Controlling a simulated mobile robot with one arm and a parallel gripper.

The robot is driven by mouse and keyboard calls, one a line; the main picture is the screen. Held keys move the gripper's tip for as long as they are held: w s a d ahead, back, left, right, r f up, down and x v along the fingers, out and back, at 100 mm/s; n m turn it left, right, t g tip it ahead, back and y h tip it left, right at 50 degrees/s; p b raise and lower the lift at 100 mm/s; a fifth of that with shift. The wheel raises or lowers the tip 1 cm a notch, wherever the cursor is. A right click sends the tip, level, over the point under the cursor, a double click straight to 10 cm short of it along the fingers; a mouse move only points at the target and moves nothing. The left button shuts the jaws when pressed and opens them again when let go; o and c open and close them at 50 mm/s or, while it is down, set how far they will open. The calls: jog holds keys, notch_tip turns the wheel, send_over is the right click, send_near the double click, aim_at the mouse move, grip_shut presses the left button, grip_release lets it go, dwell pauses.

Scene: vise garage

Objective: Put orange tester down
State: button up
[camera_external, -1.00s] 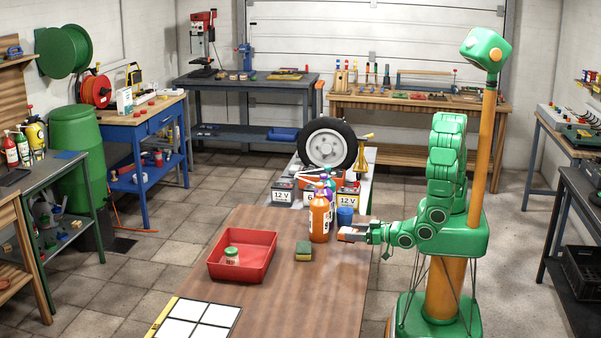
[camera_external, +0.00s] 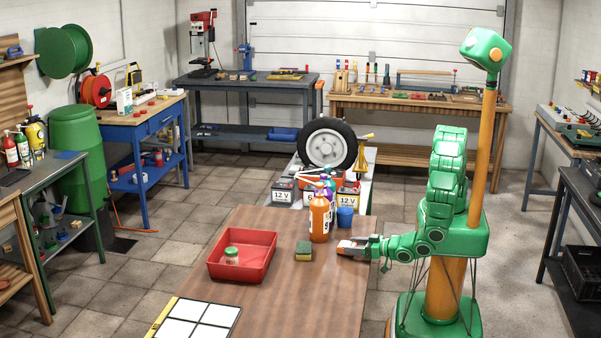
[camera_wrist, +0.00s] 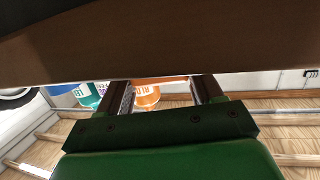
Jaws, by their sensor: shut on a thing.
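My gripper (camera_external: 354,248) is low over the right side of the brown table, just right of the orange bottle. In the external view it is shut on the orange tester (camera_external: 346,244), of which only a small grey and orange part shows between the fingers. I cannot tell whether the tester touches the tabletop. In the wrist view both fingers of my gripper (camera_wrist: 163,90) show, a gap apart, against a dark brown surface that fills the top.
An orange bottle (camera_external: 319,220), a blue cup (camera_external: 345,217) and a green and yellow sponge (camera_external: 303,251) stand near my gripper. A red tray (camera_external: 214,270) with a jar (camera_external: 231,256) is further left. The table's front right (camera_external: 325,300) is clear.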

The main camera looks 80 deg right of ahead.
jog(key=shift+f, duration=0.15)
jog(key=o, duration=1.1)
jog(key=shift+v, duration=3.75)
jog(key=shift+o, duration=0.7)
jog(key=shift+s+a, duration=0.1)
jog(key=shift+a, duration=0.05)
